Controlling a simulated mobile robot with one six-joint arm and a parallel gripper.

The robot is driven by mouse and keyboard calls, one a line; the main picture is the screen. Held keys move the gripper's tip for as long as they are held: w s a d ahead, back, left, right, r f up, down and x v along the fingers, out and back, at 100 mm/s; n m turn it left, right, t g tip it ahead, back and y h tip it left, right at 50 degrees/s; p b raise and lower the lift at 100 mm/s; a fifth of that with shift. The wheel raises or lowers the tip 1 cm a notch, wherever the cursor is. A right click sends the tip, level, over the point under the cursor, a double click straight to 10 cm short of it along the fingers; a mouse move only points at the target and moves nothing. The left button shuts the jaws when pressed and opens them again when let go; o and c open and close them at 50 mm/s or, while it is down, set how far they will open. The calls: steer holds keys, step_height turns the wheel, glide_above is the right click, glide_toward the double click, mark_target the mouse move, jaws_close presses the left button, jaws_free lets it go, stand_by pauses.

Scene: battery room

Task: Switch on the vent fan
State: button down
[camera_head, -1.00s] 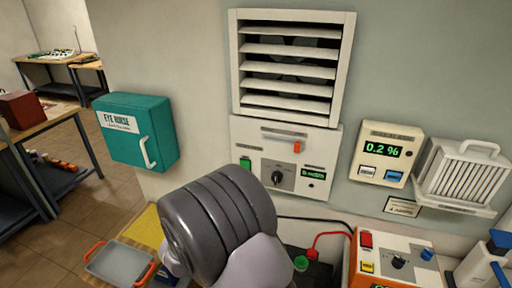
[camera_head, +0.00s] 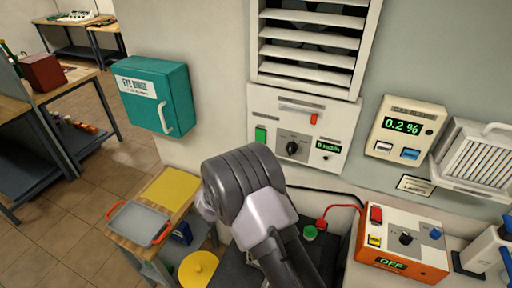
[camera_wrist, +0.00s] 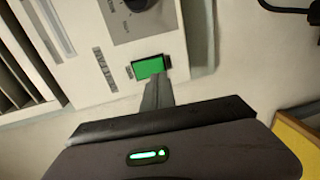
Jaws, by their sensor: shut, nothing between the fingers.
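The vent fan (camera_head: 315,45) sits behind white louvres on the wall. Below it is a white control panel (camera_head: 340,115) with a green button (camera_head: 260,134), a black dial (camera_head: 292,148), an orange-red tab and a small green display too small to read. In the wrist view the green button (camera_wrist: 149,67) lies just beyond the tips of my gripper (camera_wrist: 158,88). My gripper is shut and empty; I cannot tell whether it touches the button. In the head view my own arm hides it. I cannot tell if the fan turns.
A teal eye-rinse box (camera_head: 156,95) hangs at left. A gas meter (camera_head: 406,128) reading 0.2 % and a caged unit (camera_head: 475,160) are at right. An orange-white device (camera_head: 400,240) showing OFF stands below. A grey tray (camera_head: 138,224) lies on a bench at lower left.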

mark_target(260, 137)
steer(key=shift+x, duration=2.6)
steer(key=shift+w+d+f, duration=0.1)
steer(key=shift+w, duration=0.1)
steer(key=shift+d, duration=0.1)
